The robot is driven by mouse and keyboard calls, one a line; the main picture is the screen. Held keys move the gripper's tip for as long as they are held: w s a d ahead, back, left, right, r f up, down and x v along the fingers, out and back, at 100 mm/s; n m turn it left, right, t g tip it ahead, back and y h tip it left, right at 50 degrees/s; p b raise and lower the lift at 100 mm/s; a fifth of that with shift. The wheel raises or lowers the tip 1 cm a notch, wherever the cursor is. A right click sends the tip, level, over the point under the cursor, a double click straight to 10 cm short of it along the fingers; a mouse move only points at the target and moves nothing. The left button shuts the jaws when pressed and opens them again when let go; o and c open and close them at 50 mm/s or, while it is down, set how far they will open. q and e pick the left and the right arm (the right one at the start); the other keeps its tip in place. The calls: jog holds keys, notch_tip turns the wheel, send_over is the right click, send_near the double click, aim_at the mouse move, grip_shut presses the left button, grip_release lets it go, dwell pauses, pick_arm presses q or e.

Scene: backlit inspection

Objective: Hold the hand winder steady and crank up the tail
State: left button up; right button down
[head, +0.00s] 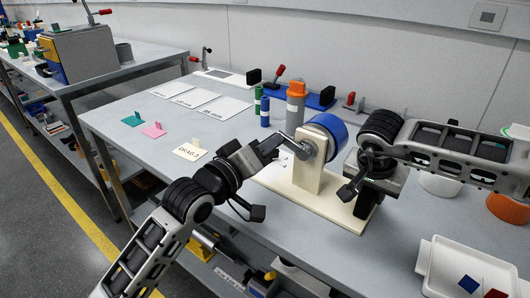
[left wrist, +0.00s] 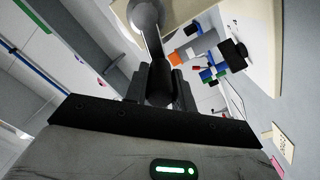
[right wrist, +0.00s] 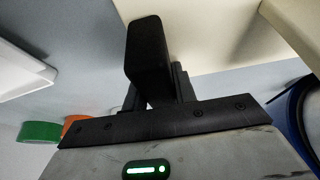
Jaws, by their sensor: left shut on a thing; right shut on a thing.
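The hand winder stands on a cream base (head: 335,215), with a cream upright post (head: 309,165), a blue drum (head: 328,128) and a grey crank (head: 297,148). My left gripper (head: 270,147) is shut on the crank's dark handle, which runs between its fingers (left wrist: 160,82) towards the grey crank hub (left wrist: 146,14). My right gripper (right wrist: 157,90) is shut on a black block-like grip (right wrist: 148,48), low at the winder's right side. Its fingers are mostly hidden behind my wrist in the head view. I cannot make out the tail.
A grey cylinder with an orange top (head: 297,90) and a blue cylinder (head: 265,111) stand close behind the winder. A white tray (head: 430,268) with small coloured pieces is at front right. Cards (head: 189,151) and white sheets (head: 190,95) lie at left, with bare tabletop between.

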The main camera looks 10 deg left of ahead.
pick_arm(q)
jog(key=shift+s+d+r, duration=0.2)
jog(key=shift+d+r, duration=0.2)
jog(key=shift+r, duration=0.4)
jog(key=shift+s+d+r, duration=0.25)
jog(key=shift+d+r, duration=0.25)
jog(key=shift+d, duration=0.05)
jog(key=shift+s+d+r, duration=0.2)
jog(key=shift+d+r, duration=0.25)
jog(key=shift+d, duration=0.05)
jog(key=shift+s+d+r, duration=0.1)
jog(key=shift+s+d, duration=0.2)
jog(key=shift+d, duration=0.35)
jog(key=shift+s+d+r, duration=0.1)
jog(key=shift+s+d, duration=0.15)
jog(key=shift+d, duration=0.35)
jog(key=o, duration=0.9)
jog(key=shift+a, duration=0.1)
